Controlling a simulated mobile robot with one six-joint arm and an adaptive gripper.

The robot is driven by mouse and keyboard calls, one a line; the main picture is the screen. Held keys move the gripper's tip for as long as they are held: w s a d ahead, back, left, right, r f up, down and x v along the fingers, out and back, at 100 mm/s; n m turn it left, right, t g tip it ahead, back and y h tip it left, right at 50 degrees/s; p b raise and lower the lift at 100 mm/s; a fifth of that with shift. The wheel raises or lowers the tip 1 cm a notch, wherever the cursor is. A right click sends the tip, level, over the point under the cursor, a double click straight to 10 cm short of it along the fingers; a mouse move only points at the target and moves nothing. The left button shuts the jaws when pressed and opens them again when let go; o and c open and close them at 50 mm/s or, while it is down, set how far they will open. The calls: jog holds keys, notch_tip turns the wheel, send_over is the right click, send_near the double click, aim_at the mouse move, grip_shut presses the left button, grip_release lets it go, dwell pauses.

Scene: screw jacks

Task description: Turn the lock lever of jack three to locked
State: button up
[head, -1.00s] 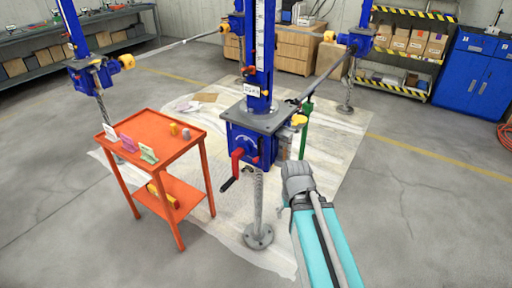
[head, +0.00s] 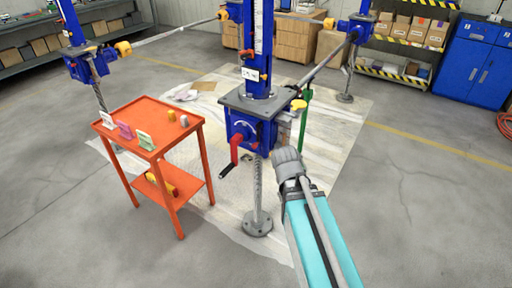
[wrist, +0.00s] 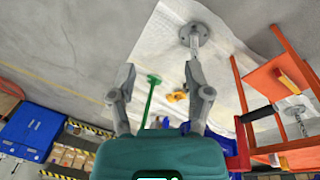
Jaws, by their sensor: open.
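The nearest jack (head: 250,128) stands mid-picture in the head view, a blue housing under a grey plate. Its label (head: 250,74) is too small to read, so I cannot tell which jack is number three. A red crank (head: 234,150) hangs on its front, and a yellow part (head: 298,105) sits at its right side. I cannot clearly make out a lock lever. My gripper (head: 287,158) is just right of and below this housing. In the wrist view my gripper (wrist: 159,72) is open and empty; a yellow part (wrist: 177,96) shows beyond, between the fingers.
An orange cart (head: 150,105) with small cards stands left of the jack. The screw foot (head: 257,222) rests on a pale sheet. Other jacks stand behind, joined by shafts.

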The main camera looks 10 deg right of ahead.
jog(key=w+f+m+t+h+b, duration=0.2)
jog(key=w+f+t+h+b, duration=0.15)
jog(key=w+b, duration=0.3)
jog(key=m+t+h+b, duration=0.1)
jog(key=t+h+b, duration=0.5)
jog(key=t+b, duration=0.5)
send_near(253, 147)
jog(key=shift+s+a+r+g+b, duration=0.35)
jog(key=shift+s+a+g+b, duration=0.1)
jog(key=shift+a+b, duration=0.1)
jog(key=shift+w+d, duration=0.15)
jog(key=shift+w, duration=0.05)
jog(key=x, duration=1.3)
jog(key=shift+w+d, duration=0.1)
jog(key=shift+w, duration=0.15)
grip_shut()
